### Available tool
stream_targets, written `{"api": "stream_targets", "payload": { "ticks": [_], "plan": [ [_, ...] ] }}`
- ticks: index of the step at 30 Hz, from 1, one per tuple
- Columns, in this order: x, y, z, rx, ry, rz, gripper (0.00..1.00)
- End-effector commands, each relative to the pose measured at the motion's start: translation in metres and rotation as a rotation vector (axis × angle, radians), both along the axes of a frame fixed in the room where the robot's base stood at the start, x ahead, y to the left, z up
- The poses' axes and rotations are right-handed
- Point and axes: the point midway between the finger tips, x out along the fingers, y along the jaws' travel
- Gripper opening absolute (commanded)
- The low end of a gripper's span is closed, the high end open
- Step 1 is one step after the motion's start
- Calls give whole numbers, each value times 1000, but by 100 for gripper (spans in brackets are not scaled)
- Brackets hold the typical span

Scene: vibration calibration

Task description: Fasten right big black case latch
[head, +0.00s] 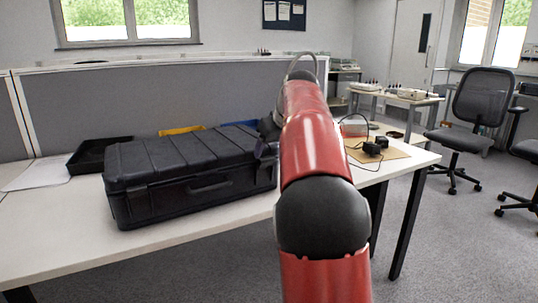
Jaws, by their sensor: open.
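The big black case (190,165) lies shut on the white table, with its ribbed lid on top and a handle (210,187) on its front side. My red arm covers part of the area just right of the case. I cannot tell whether my gripper touches the case.
The white table (60,250) has free room along its front edge. A black tray (88,155) and a yellow bin (182,130) stand behind the case. A brown board (390,155) with small black devices (373,147) lies to the right. A grey partition (130,95) runs behind.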

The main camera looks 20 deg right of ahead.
Motion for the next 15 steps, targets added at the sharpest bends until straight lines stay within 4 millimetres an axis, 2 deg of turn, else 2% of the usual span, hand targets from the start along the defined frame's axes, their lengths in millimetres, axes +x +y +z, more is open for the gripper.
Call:
{"api": "stream_targets", "payload": {
  "ticks": [1,6,15],
  "plan": [
    [-5,-1,9,-2,-3,0,64],
    [-18,-2,27,-1,-2,-1,64],
    [-23,-2,34,0,0,0,64]
  ]
}}
